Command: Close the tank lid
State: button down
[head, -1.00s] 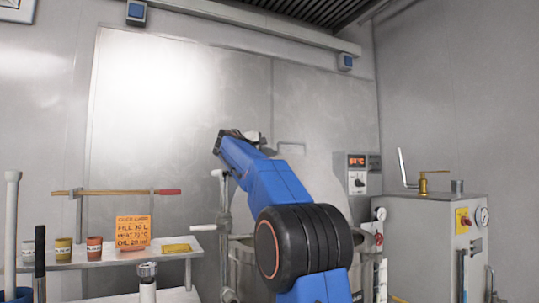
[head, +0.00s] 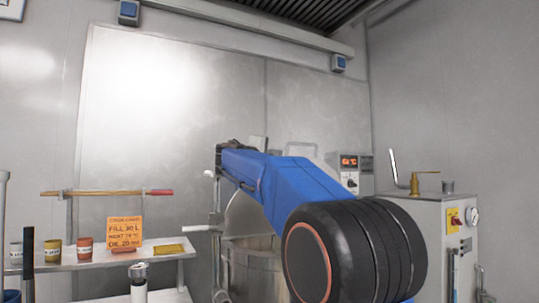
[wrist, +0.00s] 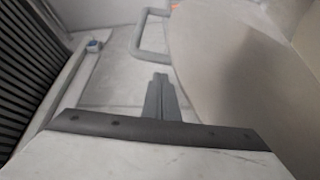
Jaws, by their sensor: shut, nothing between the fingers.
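The tank (head: 255,262) is a round metal vessel behind and below my arm in the head view. Its lid (head: 243,213) stands raised above it, a large pale disc mostly hidden by my blue arm. The lid also fills the right of the wrist view (wrist: 240,75). I see no clear contact.
A shelf (head: 95,264) with small jars and an orange note card (head: 124,231) stands at the left. A metal cabinet (head: 423,235) with a gauge and a raised lever stands at the right. A control box with a red display (head: 350,172) is behind my arm.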

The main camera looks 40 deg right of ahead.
jog(key=s+a+f+m+h, duration=0.2)
jog(key=s+f+m, duration=0.2)
jog(key=s, duration=0.6)
jog(key=s+a+f+m+g+h, duration=0.1)
jog(key=s+f+m+g, duration=0.2)
jog(key=f, duration=0.8)
jog(key=s+a+f+m+g+h, duration=0.2)
jog(key=s+f+m, duration=0.5)
jog(key=s+f, duration=0.2)
jog(key=shift+s+a+f+g, duration=0.25)
jog(key=shift+s+f+g, duration=0.15)
jog(key=shift+f, duration=0.85)
jog(key=shift+a, duration=0.1)
jog(key=v, duration=0.7)
jog(key=shift+a+f, duration=0.1)
